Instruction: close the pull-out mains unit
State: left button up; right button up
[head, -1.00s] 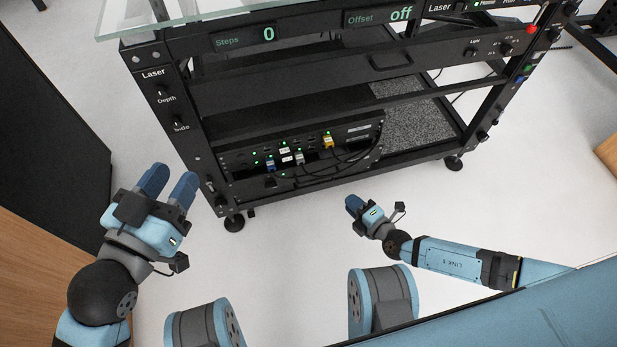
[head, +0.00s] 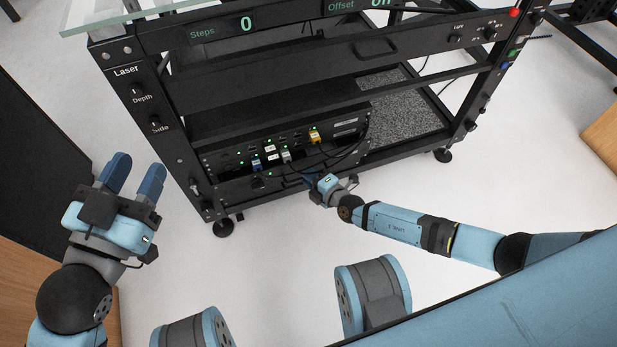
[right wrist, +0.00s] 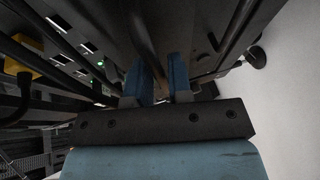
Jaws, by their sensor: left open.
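The pull-out mains unit appears to be the low black panel (head: 240,188) at the bottom of the rack, below the panel with plugged cables; how far it stands out is hard to tell. My right gripper (head: 311,180) is at its front, near the right part of the panel. In the right wrist view its two blue fingers (right wrist: 164,70) are apart, with a dark bar ahead of and between them; contact cannot be told. My left gripper (head: 136,168) is open and empty, left of the rack and apart from it.
The black wheeled cart (head: 205,175) carries displays and knobs above. Coloured connectors (head: 315,136) and loose black cables hang just above my right gripper. A grey speckled shelf (head: 405,110) lies right of the units. White floor is clear in front.

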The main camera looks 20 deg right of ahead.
aim_at(306, 166)
jog(key=shift+w+a, duration=0.1)
jog(key=shift+w, duration=0.2)
grip_shut()
jog(key=shift+w+a, duration=0.1)
jog(key=shift+w, duration=1.75)
grip_release()
jog(key=shift+w+r, duration=0.1)
